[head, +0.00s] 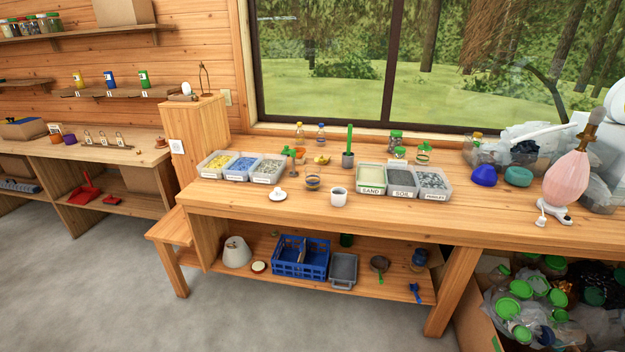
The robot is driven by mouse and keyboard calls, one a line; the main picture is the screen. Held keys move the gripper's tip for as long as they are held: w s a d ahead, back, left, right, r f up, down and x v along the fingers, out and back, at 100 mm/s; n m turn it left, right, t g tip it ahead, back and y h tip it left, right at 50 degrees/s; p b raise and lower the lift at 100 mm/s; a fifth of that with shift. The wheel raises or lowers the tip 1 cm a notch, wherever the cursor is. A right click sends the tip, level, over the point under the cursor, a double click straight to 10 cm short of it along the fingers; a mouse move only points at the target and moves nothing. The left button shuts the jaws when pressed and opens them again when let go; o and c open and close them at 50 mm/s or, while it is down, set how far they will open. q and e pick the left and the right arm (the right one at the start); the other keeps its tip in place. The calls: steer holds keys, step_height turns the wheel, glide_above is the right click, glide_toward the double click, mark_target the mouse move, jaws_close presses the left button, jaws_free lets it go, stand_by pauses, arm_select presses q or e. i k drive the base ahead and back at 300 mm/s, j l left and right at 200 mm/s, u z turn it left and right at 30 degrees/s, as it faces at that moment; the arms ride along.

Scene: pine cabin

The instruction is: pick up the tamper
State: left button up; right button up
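An upright green rod (350,138) stands with its lower end in or on a small grey cylinder (347,160), at the back of the wooden workbench (310,222). It looks most like the tamper, but I cannot tell for sure at this size. A small white disc with a knob (278,194) lies near the bench's front edge and may be a lid. Neither of my grippers is in the head view.
Sand (371,190), soil (402,191) and pebbles (434,195) bins stand right of the rod. A white cup (338,197) and striped bowl (313,182) stand in front. A pink spray bottle (567,180) and plastic bags (520,140) crowd the right.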

mark_target(293, 151)
steer(key=i+j+z, duration=0.25)
steer(key=i+j, duration=0.5)
steer(key=i+j+z, duration=0.25)
steer(key=i+j, duration=0.55)
steer(key=j, duration=0.1)
